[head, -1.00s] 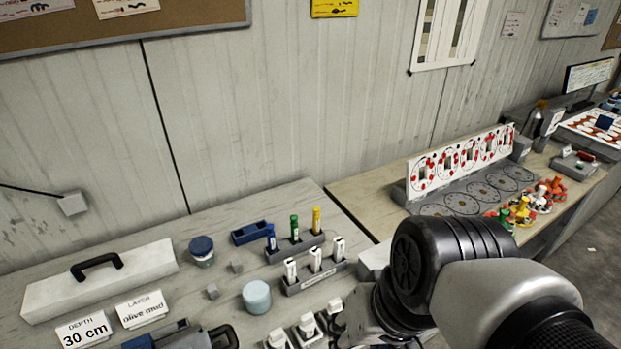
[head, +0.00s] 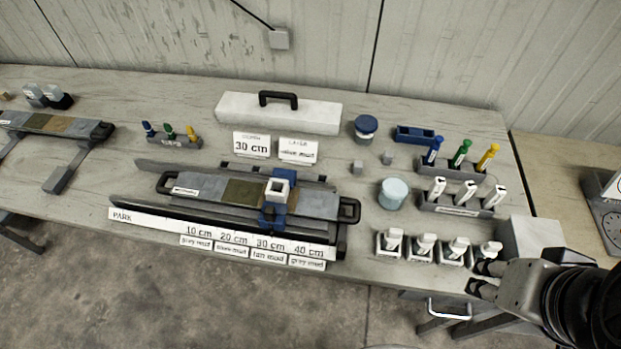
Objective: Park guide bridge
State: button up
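The guide bridge (head: 274,216) is a blue frame with a white square collar on top. It straddles the long grey core liner tray (head: 205,186) near the 30 cm mark of the white scale strip (head: 165,221). The word PARK is printed at the strip's left end. My gripper (head: 479,278) is at the bench's front right, well to the right of the bridge. Its two dark fingers are apart with nothing seen between them. They are close to the rightmost white-handled tool (head: 490,250); I cannot tell whether they touch it.
Several white-handled tools stand in front holders (head: 423,250). Behind are a rack of white pieces (head: 460,206), coloured markers (head: 461,155), a pale round jar (head: 393,193) and a blue-lidded jar (head: 366,128). Depth and layer cards (head: 252,145) and a white handled box (head: 320,112) stand behind the tray.

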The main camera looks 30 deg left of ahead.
aim_at(273, 215)
jog(key=u, duration=0.4)
jog(key=j+u, duration=0.15)
jog(key=u, duration=0.65)
jog(key=j+u, duration=0.15)
jog(key=u, duration=0.25)
jog(key=i+l+u, duration=0.2)
jog(key=k, duration=0.1)
